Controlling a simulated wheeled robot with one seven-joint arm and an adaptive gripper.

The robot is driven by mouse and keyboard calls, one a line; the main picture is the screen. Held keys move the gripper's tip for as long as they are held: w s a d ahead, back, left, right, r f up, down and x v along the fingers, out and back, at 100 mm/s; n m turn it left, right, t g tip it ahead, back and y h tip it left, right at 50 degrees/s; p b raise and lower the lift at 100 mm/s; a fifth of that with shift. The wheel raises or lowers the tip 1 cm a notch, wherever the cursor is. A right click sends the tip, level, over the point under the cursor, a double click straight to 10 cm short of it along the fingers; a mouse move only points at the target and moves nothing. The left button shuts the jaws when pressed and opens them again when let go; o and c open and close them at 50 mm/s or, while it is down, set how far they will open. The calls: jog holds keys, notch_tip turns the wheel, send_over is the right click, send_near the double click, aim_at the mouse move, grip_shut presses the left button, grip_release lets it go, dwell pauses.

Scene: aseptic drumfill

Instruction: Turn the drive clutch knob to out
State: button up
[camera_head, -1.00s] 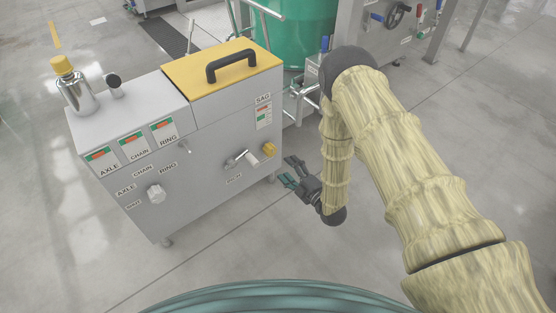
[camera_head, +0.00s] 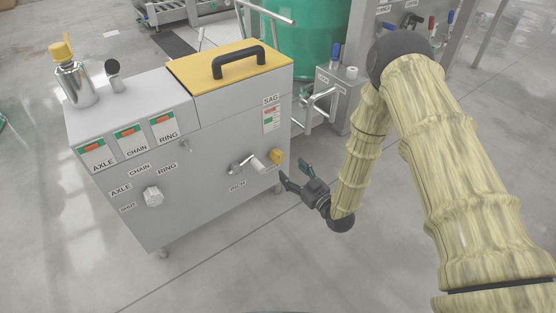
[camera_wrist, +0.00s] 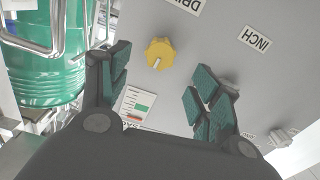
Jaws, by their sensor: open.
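The yellow drive clutch knob (camera_head: 277,156) sits on the right part of the grey cabinet's front panel. In the wrist view the knob (camera_wrist: 159,53) has a white pointer mark running toward the lower left. A partly cut-off label starting "DRI" (camera_wrist: 183,4) is beside it. My gripper (camera_head: 297,174) is open and empty, in front of the panel to the lower right of the knob. In the wrist view my gripper's fingers (camera_wrist: 161,84) are spread wide, with the knob seen between and beyond their tips, apart from them.
A crank with a white grip (camera_head: 259,164) sticks out left of the knob, near the INCH label (camera_head: 237,186). A white knob (camera_head: 153,196) is farther left on the cabinet (camera_head: 215,150). Pipes (camera_head: 318,100) and a green drum (camera_head: 300,40) stand behind. Floor in front is clear.

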aim_at(280, 159)
jog(key=b+x, duration=0.3)
jog(key=x, duration=0.6)
jog(key=shift+b, duration=0.35)
jog(key=c, duration=1)
jog(key=shift+a+r+n+p, duration=0.1)
jog(key=shift+n+p, duration=0.2)
jog(key=shift+p, duration=0.25)
jog(key=shift+n+p, duration=0.3)
jog(key=o, duration=1)
